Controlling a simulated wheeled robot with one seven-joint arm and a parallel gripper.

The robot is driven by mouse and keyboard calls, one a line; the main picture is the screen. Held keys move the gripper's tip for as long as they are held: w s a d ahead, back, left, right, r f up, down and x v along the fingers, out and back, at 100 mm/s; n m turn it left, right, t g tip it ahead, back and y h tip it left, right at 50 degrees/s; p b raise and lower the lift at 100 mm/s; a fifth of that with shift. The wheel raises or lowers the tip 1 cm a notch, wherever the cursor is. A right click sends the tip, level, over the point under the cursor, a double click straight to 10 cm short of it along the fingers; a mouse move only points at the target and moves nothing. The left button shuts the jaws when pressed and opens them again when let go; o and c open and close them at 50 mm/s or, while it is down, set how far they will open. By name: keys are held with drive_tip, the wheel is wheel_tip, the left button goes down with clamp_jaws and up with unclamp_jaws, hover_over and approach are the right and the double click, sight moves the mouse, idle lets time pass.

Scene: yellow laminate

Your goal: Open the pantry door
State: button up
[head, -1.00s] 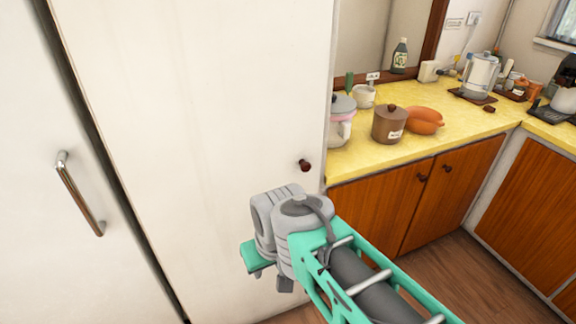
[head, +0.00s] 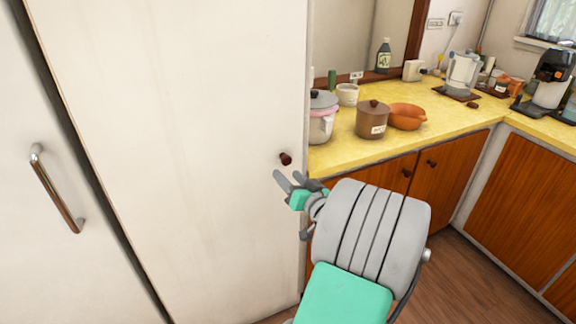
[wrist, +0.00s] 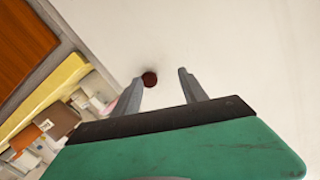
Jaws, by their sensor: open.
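The tall white pantry door (head: 180,130) fills the middle of the head view and looks shut. Its small round dark red knob (head: 285,158) sits near the door's right edge. My gripper (head: 287,178) is open, with its two fingers just below the knob in the picture, pointing at the door. In the wrist view the knob (wrist: 149,79) shows beyond the fingertips, between them but closer to the left finger. My gripper (wrist: 160,80) holds nothing, and I see no contact with the knob.
A white door with a metal bar handle (head: 57,190) stands at the left. A yellow counter (head: 350,150) to the right holds a brown pot (head: 371,119), an orange bowl (head: 407,116) and other kitchenware. Wooden cabinets (head: 445,170) are below it. Some floor (head: 470,265) is clear.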

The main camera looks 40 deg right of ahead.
sight(288, 161)
drive_tip(key=shift+m+t+h, duration=0.3)
drive_tip(key=shift+m+h, duration=0.3)
drive_tip(key=shift+h, duration=0.1)
drive_tip(key=w+d, duration=0.1)
drive_tip(key=w, duration=0.1)
drive_tip(key=w+d+p, duration=0.1)
drive_tip(key=w+d, duration=0.1)
drive_tip(key=w+d+p, duration=0.1)
drive_tip(key=w, duration=0.1)
drive_tip(key=shift+d+r, duration=0.25)
drive_tip(key=shift+r, duration=0.1)
drive_tip(key=shift+s, duration=0.1)
drive_tip(key=shift+c, duration=0.5)
clamp_jaws()
